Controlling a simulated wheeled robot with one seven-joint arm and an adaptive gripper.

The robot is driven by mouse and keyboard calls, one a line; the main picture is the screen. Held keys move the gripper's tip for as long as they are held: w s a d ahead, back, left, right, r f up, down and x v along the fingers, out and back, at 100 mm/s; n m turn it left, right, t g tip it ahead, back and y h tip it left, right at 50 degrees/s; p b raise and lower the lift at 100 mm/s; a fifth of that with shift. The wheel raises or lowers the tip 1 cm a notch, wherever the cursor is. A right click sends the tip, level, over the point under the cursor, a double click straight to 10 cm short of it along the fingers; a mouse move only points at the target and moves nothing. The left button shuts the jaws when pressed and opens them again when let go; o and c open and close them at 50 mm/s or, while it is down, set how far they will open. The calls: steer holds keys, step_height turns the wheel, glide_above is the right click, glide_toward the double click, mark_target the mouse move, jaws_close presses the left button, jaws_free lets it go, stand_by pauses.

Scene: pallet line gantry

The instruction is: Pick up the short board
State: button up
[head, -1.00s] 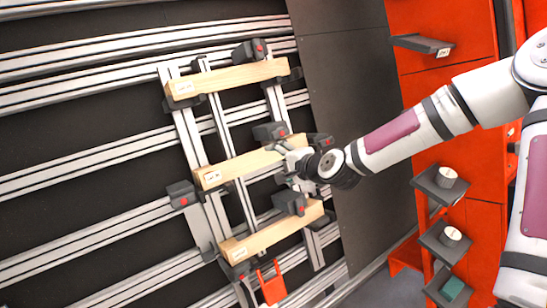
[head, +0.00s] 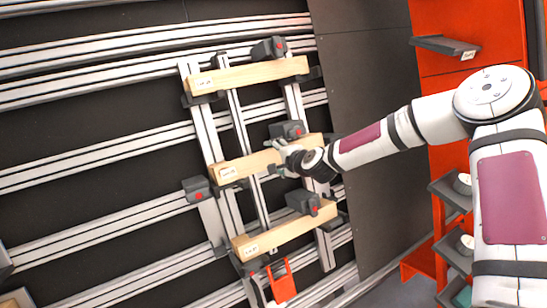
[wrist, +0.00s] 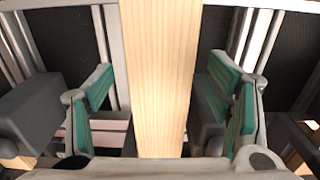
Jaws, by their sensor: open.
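Three pale wooden boards lie across the metal rails, one above another: an upper board (head: 255,75), a middle board (head: 245,165) and a lower board (head: 280,233). Each has a small white label at its left end. I cannot read the labels, so I cannot tell which is the short board. My gripper (head: 281,158) is at the middle board, right of its centre. In the wrist view, my gripper (wrist: 160,105) is open, and a board (wrist: 160,60) runs between its green-padded fingers. Gaps show on both sides, so the fingers do not press on it.
Dark clamp blocks with red dots, such as one (head: 287,130) above the middle board and one (head: 303,201) above the lower board, stand close to my gripper. A red bracket (head: 281,281) hangs below the lower board. An orange frame with small shelves (head: 446,45) stands at the right.

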steer(key=shift+x, duration=0.95)
steer(key=c, duration=1.4)
steer(key=shift+d, duration=0.1)
steer(key=shift+c, duration=0.2)
